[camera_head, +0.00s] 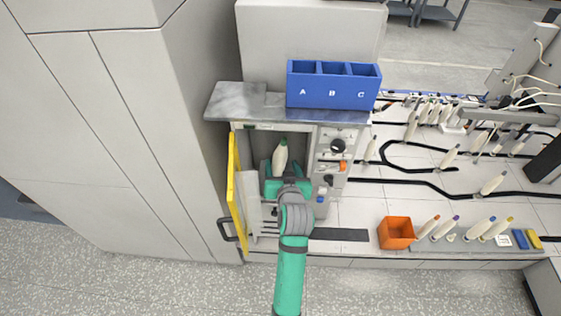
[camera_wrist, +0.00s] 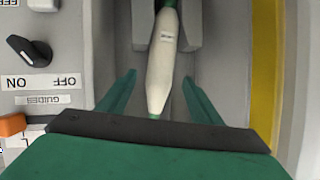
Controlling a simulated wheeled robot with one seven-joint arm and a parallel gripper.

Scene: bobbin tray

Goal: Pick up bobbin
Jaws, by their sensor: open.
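A white bobbin with a green tip (camera_head: 281,157) stands in the recess of the grey machine, behind the open yellow-edged door. In the wrist view the bobbin (camera_wrist: 162,65) is a long white cone with a small label, its narrow end toward my gripper. My gripper (camera_wrist: 158,95) is open, with one green finger on each side of the bobbin and a visible gap to each. In the head view my gripper (camera_head: 280,172) reaches into the recess from the front. The bobbin's far end is cut off in the wrist view, and my gripper hides part of it in the head view.
The open yellow door (camera_head: 236,190) stands close to my gripper's left. A control panel with knobs (camera_head: 335,150) is on the right. A blue box marked A, B, C (camera_head: 334,92) sits on top. An orange bin (camera_head: 396,233) and several other bobbins (camera_head: 480,229) are farther right.

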